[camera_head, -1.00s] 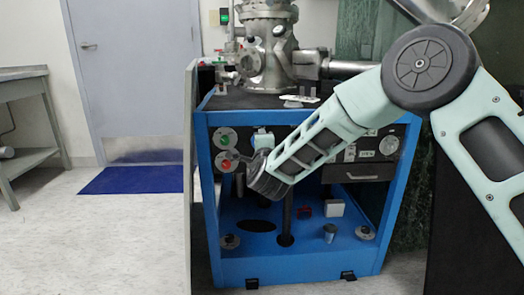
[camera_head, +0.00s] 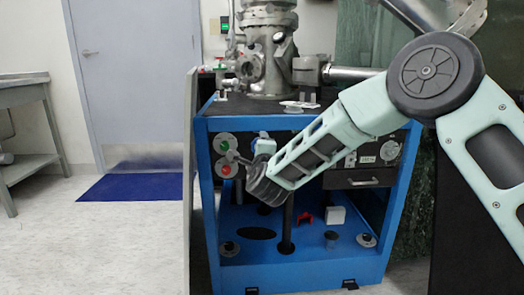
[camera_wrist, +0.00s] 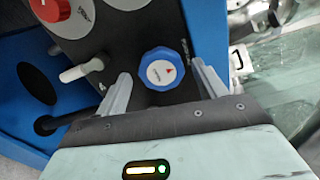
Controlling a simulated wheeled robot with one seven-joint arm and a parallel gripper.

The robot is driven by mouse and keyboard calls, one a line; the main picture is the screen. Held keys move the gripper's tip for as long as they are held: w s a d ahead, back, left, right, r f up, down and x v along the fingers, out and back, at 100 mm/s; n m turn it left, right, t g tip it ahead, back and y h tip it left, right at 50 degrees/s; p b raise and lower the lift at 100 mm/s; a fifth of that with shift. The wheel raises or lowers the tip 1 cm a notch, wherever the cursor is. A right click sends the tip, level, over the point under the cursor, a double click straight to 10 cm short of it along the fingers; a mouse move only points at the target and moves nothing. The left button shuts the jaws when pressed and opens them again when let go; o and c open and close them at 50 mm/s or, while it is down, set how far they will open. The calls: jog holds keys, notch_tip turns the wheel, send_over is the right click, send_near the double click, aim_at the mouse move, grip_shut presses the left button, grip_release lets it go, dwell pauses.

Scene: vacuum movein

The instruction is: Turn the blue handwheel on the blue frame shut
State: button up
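The blue handwheel (camera_wrist: 163,69) faces me in the wrist view, with a white centre and a small red mark. It sits on a dark panel of the blue frame (camera_head: 300,277). My gripper (camera_wrist: 161,72) is open, with one grey finger on each side of the handwheel. Gaps show between the wheel and both fingers, and I cannot tell how deep they reach around it. In the head view my wrist is in front of the panel, and the wheel cannot be clearly made out there.
A red knob (camera_wrist: 50,9) and a white-tipped lever (camera_wrist: 82,69) are left of the wheel in the wrist view. A green knob (camera_head: 224,145) is on the panel in the head view. A metal vessel (camera_head: 268,55) stands on top. Open floor lies left.

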jog(key=shift+r, duration=0.1)
jog(key=s+p, duration=0.3)
jog(key=s, duration=1.4)
jog(key=shift+s+p, duration=0.2)
jog(key=shift+p, duration=0.2)
